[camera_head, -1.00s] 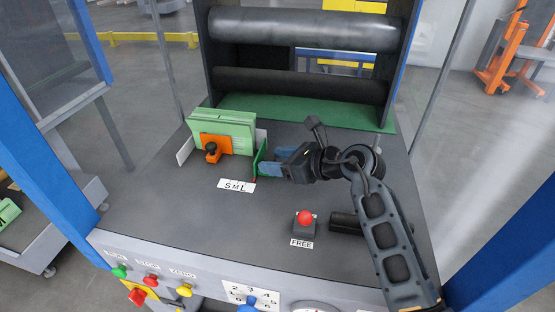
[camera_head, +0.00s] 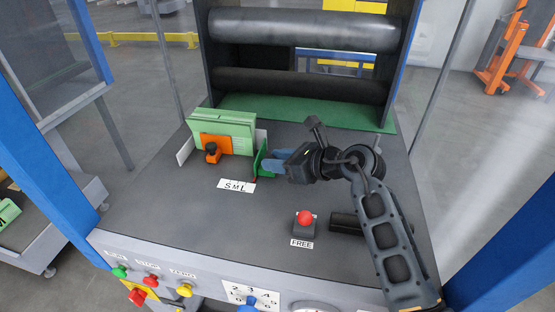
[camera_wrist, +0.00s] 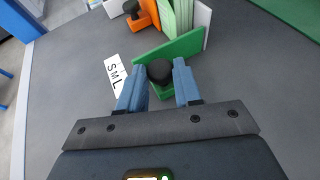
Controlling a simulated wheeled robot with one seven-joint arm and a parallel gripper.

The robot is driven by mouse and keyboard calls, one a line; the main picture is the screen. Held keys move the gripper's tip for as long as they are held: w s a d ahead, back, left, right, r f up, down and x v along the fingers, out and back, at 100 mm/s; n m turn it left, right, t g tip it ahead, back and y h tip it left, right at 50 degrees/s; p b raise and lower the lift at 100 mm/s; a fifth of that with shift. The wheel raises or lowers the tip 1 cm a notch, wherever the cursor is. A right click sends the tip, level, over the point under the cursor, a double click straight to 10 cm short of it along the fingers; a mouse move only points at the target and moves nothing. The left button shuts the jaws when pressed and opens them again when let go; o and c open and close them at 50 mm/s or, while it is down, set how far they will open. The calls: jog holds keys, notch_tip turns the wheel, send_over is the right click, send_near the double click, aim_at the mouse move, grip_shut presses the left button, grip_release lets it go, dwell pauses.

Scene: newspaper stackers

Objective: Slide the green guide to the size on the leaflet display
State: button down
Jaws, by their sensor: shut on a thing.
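The green guide (camera_head: 261,158) stands at the right of the stack of green leaflets (camera_head: 222,128), with a gap between them. A black knob on it (camera_wrist: 159,71) sits between the two blue fingers of my gripper (camera_wrist: 160,84), which is shut on the guide. The guide looks tilted across the wrist view. The white S M L label (camera_head: 236,186) lies in front of the stack, and the guide's front end is near the L. I cannot make out a leaflet display showing a size.
An orange guide (camera_head: 216,147) with a black knob stands before the stack. Dark rollers (camera_head: 304,83) stand behind. Coloured buttons and a number panel line the front edge.

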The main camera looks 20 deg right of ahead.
jog(key=shift+w+a+r+p, duration=0.2)
jog(key=shift+a+p, duration=0.1)
jog(key=shift+p, duration=0.15)
jog(key=shift+w+a+f+p, duration=0.15)
jog(key=shift+w+a+p, duration=0.15)
jog(key=shift+a+p, duration=0.15)
jog(key=c, duration=0.8)
grip_release()
jog(key=shift+d, duration=0.1)
jog(key=v, duration=0.7)
jog(key=shift+s+d, duration=0.15)
jog(key=shift+s, duration=0.15)
